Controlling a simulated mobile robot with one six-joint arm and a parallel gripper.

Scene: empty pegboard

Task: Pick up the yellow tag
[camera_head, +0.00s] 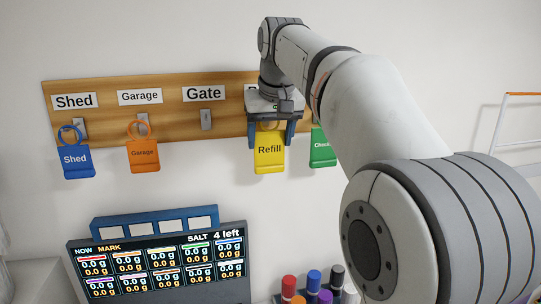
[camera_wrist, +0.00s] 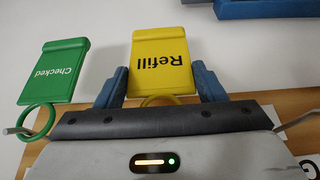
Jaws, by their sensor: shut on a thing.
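The yellow tag (camera_head: 270,162) reads "Refill" and hangs in front of the wall, below the wooden board, in the head view. My gripper (camera_head: 271,137) is shut on it, with one blue finger at each side edge near its top. In the wrist view the yellow tag (camera_wrist: 160,55) appears upside down between the two fingers of my gripper (camera_wrist: 160,84). Its ring is mostly hidden behind the gripper body. I cannot tell whether the ring is still around a hook.
The wooden board (camera_head: 180,90) carries labels and hooks. A blue tag (camera_head: 76,162) and an orange tag (camera_head: 143,155) hang at left. A green tag (camera_head: 322,149) hangs close at right, partly behind my arm. The Gate hook (camera_head: 206,119) is empty. A display (camera_head: 160,262) stands below.

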